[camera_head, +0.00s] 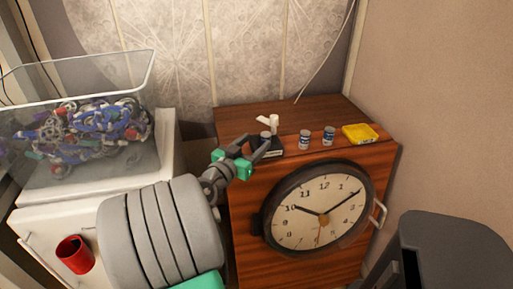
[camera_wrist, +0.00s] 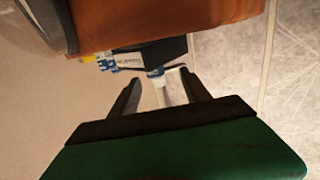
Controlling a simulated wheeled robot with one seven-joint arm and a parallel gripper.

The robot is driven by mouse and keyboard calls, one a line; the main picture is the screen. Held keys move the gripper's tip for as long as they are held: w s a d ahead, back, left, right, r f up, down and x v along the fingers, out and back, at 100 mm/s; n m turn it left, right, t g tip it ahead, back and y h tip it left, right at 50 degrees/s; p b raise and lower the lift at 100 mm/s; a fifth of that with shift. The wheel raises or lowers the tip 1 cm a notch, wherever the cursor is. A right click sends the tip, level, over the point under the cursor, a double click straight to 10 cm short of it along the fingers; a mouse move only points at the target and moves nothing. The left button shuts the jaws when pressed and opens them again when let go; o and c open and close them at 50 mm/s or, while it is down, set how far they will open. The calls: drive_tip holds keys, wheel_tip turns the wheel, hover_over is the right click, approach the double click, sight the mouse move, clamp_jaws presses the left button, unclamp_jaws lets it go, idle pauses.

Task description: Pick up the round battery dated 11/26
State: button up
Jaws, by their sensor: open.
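Three small round batteries with white and blue labels stand on the wooden cabinet top: a left one (camera_head: 265,137), a middle one (camera_head: 304,139) and a right one (camera_head: 328,135). I cannot read a date on any of them. My gripper (camera_head: 263,147) is at the front left edge of the top, by the left battery. In the wrist view my gripper (camera_wrist: 157,75) is open, with a pale, blue-marked cylinder (camera_wrist: 160,88) showing between its fingers. I cannot tell whether the fingers touch it. The other batteries (camera_wrist: 108,63) show beyond, partly overlapping.
A dark block (camera_head: 275,152) and a white object (camera_head: 272,123) are close to the left battery. A yellow tray (camera_head: 361,133) lies at the right. A clock (camera_head: 318,209) is on the cabinet front. A clear bin (camera_head: 120,75) and red cup (camera_head: 74,254) are at left.

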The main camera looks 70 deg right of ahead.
sight(263, 138)
drive_tip(key=x, duration=0.3)
drive_tip(key=s+x, duration=0.1)
drive_tip(key=x, duration=0.2)
drive_tip(key=shift+a+r+p, duration=0.1)
drive_tip(key=shift+a+p, duration=0.05)
drive_tip(key=shift+p, duration=0.15)
drive_tip(key=shift+w, duration=0.1)
clamp_jaws()
